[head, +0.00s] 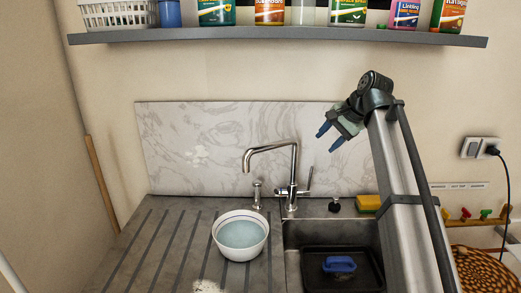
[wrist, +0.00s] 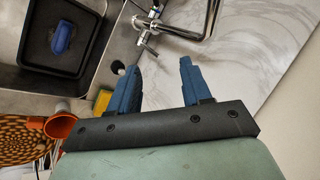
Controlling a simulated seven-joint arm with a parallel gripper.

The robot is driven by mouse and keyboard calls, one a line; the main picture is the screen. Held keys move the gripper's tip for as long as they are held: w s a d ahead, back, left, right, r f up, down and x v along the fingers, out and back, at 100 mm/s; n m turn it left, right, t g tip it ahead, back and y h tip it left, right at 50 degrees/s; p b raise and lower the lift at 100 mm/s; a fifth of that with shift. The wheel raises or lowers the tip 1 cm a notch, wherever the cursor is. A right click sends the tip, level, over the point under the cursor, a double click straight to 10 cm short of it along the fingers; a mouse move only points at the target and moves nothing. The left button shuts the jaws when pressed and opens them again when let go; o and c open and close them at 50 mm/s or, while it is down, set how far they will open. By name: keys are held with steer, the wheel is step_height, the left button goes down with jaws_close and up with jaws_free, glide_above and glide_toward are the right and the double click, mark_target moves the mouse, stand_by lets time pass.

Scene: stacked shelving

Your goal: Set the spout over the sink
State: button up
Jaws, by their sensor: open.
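The chrome spout (head: 268,148) rises from the faucet behind the sink and bends left. Its tip hangs over the drainboard at the left, near the bowl, not over the basin. In the wrist view part of the chrome faucet (wrist: 150,28) shows at the top. The sink (head: 300,238) is a dark basin right of the drainboard, also seen at the upper left of the wrist view (wrist: 92,75). My gripper (head: 325,138) is open and empty, raised to the right of the faucet and apart from it. Its blue fingers (wrist: 160,82) show in the wrist view.
A white bowl (head: 240,236) stands on the drainboard left of the sink. A black tray with a blue object (head: 339,264) lies in the basin. A yellow sponge (head: 368,203) sits behind the sink. A shelf (head: 280,35) with bottles runs overhead.

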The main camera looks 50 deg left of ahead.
steer(key=m, duration=0.1)
glide_toward(261, 147)
steer(key=x, duration=1.1)
steer(key=shift+w, duration=0.15)
steer(key=shift+c, duration=0.4)
jaws_close()
